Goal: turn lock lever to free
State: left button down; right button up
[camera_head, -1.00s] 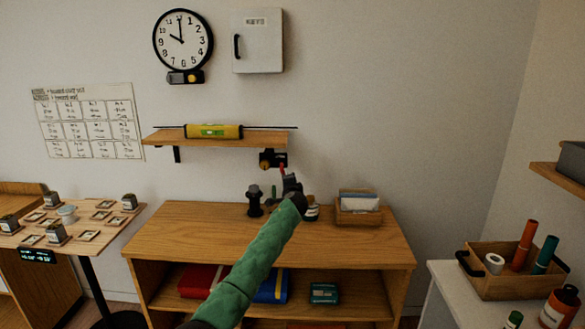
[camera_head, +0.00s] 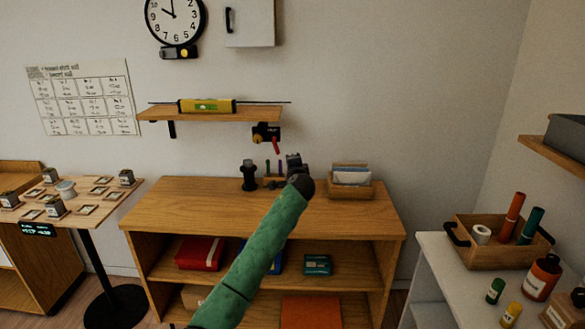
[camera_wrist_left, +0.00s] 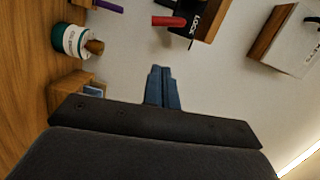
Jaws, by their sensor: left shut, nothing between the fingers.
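The lock (camera_head: 266,132) is a small dark box mounted under the right end of the wall shelf. Its red lever (camera_head: 276,146) hangs down and slightly right in the head view; a yellow part shows at the box's left. In the left wrist view the box (camera_wrist_left: 203,18) is marked LOCK, and the red lever (camera_wrist_left: 168,21) sticks out to the left. My left gripper (camera_head: 294,158) is below and right of the lever, apart from it. Its fingers (camera_wrist_left: 160,72) are shut and empty, pointing toward the lever with a gap between. My right gripper is out of view.
The wall shelf (camera_head: 215,114) holds a yellow level (camera_head: 207,105). Below, the wooden cabinet (camera_head: 190,205) carries a dark object (camera_head: 249,175) and a card box (camera_head: 352,187) near my gripper. A green-and-white container (camera_wrist_left: 70,40) shows in the wrist view. Bare wall lies right of the lock.

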pick_arm(q)
jog(key=s+a+r+n+g+h, duration=0.1)
jog(key=s+r+n+g, duration=0.15)
jog(key=s+n, duration=0.4)
jog(key=s+a+r+n+g+h, duration=0.1)
jog(key=s+r+n+g, duration=0.15)
jog(key=s, duration=0.65)
jog(key=s+a+f+n+g+h, duration=0.1)
jog(key=s+a+f+g, duration=0.1)
jog(key=s+f, duration=1.2)
jog(key=s+a+f+n+g+h, duration=0.1)
jog(key=s+f+g, duration=0.3)
jog(key=s+f, duration=1)
jog(key=s+a+f+n+g+h, duration=0.1)
jog(key=s+a+f+g, duration=0.2)
jog(key=s+f, duration=1.1)
jog(key=s+g, duration=0.1)
jog(key=s, duration=1.7)
jog(key=shift+a, duration=0.4)
